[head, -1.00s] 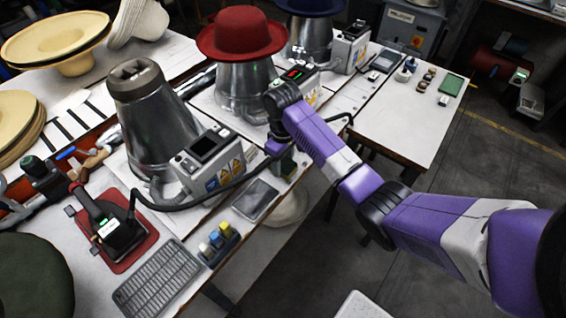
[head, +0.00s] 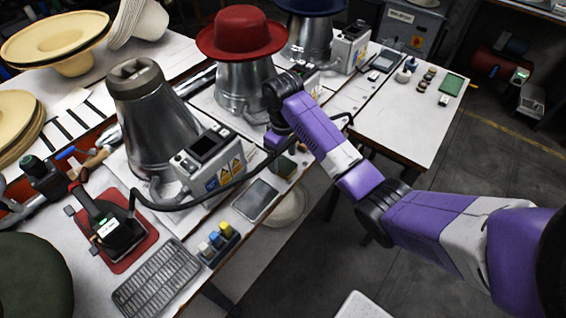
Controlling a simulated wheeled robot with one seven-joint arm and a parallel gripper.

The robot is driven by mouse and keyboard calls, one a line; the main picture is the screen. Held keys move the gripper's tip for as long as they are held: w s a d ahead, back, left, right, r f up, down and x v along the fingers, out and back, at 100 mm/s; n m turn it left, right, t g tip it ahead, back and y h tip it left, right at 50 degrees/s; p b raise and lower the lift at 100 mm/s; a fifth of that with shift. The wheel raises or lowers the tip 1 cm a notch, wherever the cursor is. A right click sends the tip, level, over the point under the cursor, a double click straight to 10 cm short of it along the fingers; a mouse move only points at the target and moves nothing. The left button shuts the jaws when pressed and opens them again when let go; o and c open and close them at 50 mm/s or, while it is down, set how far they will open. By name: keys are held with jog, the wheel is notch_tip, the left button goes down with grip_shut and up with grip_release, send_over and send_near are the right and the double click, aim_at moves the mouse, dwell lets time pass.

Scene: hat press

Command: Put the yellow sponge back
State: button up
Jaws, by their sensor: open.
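A small yellow block (head: 225,229), which looks like the yellow sponge, stands at the right end of a dark rack (head: 222,255) near the bench's front edge. My gripper (head: 274,145) points down at the end of the purple arm, above the bench between the two nearer hat presses. It is open and apart from the rack, up and to the right of it. Its fingertips are small and partly hidden.
A metal press (head: 150,130) and a black cable stand close behind.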

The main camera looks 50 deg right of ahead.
aim_at(283, 163)
notch_tip(283, 163, up, 9)
jog(key=p, duration=0.4)
jog(key=shift+r, duration=0.1)
dwell(0.4)
